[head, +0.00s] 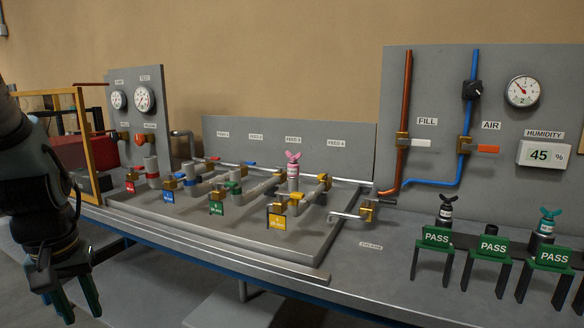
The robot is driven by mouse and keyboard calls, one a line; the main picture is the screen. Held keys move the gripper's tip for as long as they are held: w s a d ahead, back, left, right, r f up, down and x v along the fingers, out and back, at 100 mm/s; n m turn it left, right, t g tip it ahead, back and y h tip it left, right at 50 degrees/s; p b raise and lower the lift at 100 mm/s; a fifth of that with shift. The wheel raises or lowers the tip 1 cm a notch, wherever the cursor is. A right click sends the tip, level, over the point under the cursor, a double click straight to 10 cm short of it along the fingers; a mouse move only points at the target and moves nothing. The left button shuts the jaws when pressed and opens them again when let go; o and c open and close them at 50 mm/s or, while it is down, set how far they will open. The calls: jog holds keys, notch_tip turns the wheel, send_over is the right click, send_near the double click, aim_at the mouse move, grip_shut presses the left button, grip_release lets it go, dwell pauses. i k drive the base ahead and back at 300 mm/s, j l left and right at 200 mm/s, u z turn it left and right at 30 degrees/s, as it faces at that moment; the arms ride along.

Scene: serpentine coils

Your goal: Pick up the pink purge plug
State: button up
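The pink purge plug (293,170), with a winged top, stands upright in the grey coil fixture (140,222) on the bench, just in front of the FEED 3 label. Its lower end meets the pipework, and I cannot tell how it is seated. My gripper (74,300) hangs at the far left, pointing down, in front of the bench and well away from the plug. Its green fingers are apart, with nothing visible between them.
Brass valves and pipes with coloured tags surround the plug; a yellow tag (280,222) hangs in front. A black-topped plug (445,208) and a teal-topped plug (545,225) stand at right by green PASS signs. An orange frame (95,130) stands at left. Bare bench (370,265) lies front right.

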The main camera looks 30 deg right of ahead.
aim_at(293, 170)
jog(key=z, duration=2.15)
jog(key=i+l+u, duration=0.1)
jog(key=i, duration=0.25)
jog(key=i+l, duration=0.15)
jog(key=i, duration=0.15)
jog(key=u, duration=2.2)
